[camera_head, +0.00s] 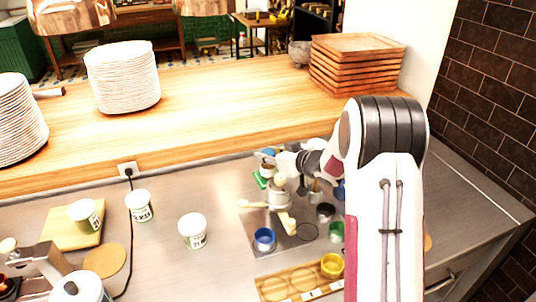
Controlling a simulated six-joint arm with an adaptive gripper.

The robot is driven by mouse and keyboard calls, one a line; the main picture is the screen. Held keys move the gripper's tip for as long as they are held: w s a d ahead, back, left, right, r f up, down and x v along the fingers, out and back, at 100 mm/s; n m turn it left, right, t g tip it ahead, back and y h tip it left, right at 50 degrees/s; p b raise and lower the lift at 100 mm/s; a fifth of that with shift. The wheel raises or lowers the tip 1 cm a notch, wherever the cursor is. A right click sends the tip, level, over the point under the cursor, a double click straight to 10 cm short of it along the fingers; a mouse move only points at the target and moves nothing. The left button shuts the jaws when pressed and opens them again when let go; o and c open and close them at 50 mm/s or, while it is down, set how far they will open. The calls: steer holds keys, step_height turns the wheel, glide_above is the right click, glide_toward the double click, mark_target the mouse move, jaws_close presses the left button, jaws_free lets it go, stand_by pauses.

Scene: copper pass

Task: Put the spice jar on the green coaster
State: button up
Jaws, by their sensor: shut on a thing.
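My gripper (283,187) is low over the grey mat at the middle right, among small containers. It is shut on a small item, too small and too covered to make out. Several small round jars or pots stand nearby: a blue one (264,239), a green one (337,231), a dark one (325,212) and a yellow one (332,265). I cannot tell which thing is the spice jar. A small green piece (260,180) shows left of my gripper. I cannot tell whether it is the green coaster. My arm hides part of this area.
A slotted wooden holder (290,286) lies in front of the pots. White tubs (192,231) and a round cork mat (105,260) are on the steel counter at left. Plate stacks (122,78) and wooden trays (357,65) stand on the raised shelf.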

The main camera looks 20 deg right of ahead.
steer(key=shift+f, duration=0.1)
steer(key=o, duration=1.2)
steer(key=shift+r, duration=0.2)
steer(key=shift+s+d+r, duration=0.2)
steer(key=shift+s, duration=0.3)
steer(key=v, duration=1.1)
steer(key=shift+f, duration=0.1)
